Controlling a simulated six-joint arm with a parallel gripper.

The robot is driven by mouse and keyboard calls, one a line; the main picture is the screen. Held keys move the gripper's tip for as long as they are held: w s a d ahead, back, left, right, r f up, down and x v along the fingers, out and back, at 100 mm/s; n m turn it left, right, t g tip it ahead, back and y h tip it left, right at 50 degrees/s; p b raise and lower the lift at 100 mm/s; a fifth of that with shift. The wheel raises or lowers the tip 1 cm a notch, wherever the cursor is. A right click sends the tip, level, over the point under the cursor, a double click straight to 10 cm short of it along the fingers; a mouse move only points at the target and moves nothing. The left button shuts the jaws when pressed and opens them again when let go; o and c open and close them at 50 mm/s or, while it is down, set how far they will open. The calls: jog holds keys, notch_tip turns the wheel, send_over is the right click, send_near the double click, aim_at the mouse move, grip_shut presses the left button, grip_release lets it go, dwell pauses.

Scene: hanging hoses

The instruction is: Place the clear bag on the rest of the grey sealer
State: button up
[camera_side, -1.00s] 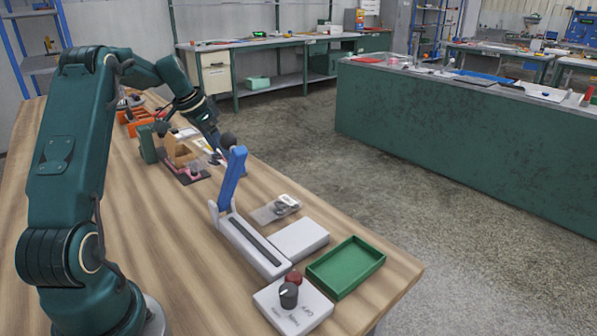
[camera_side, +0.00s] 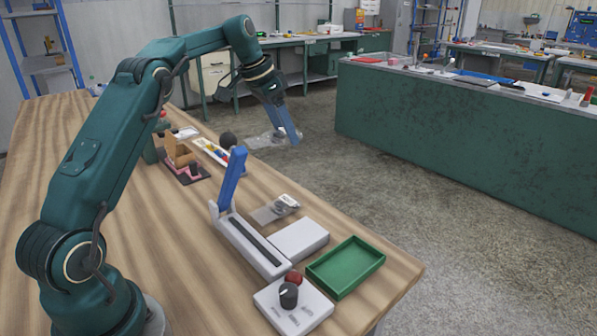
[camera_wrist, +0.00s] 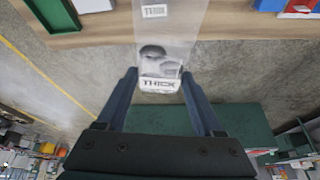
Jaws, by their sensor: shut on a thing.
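The clear bag (camera_side: 262,140) is in my gripper (camera_side: 287,134), held up past the far edge of the table, over the floor. In the wrist view the bag (camera_wrist: 160,52) sits between my fingertips (camera_wrist: 159,74), with dark parts inside and a label reading THICK. The grey sealer (camera_side: 248,243) lies on the table, its blue lever (camera_side: 232,180) raised. A pale flat block, apparently its rest (camera_side: 298,239), is beside it on the right. My gripper is well behind and above the sealer.
A second clear bag (camera_side: 272,212) with a white label lies behind the pale block. A green tray (camera_side: 345,267) and a control box (camera_side: 292,308) with a red button and black knob are at the front. Small fixtures (camera_side: 183,165) stand behind the sealer.

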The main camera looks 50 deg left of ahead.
jog(key=shift+n+y, duration=0.4)
jog(key=shift+n, duration=0.5)
jog(key=s+d+f, duration=0.2)
jog(key=d+f, duration=0.1)
jog(key=d, duration=0.7)
jog(key=s+d+f, duration=0.3)
jog(key=d, duration=0.7)
jog(key=s+d+f, duration=0.3)
jog(key=d+f, duration=0.1)
jog(key=d, duration=0.7)
jog(key=shift+s+a, duration=0.15)
jog(key=shift+a, duration=0.05)
send_over(299, 235)
jog(key=s, duration=0.1)
jog(key=shift+s, duration=0.2)
jog(key=shift+f, duration=1.8)
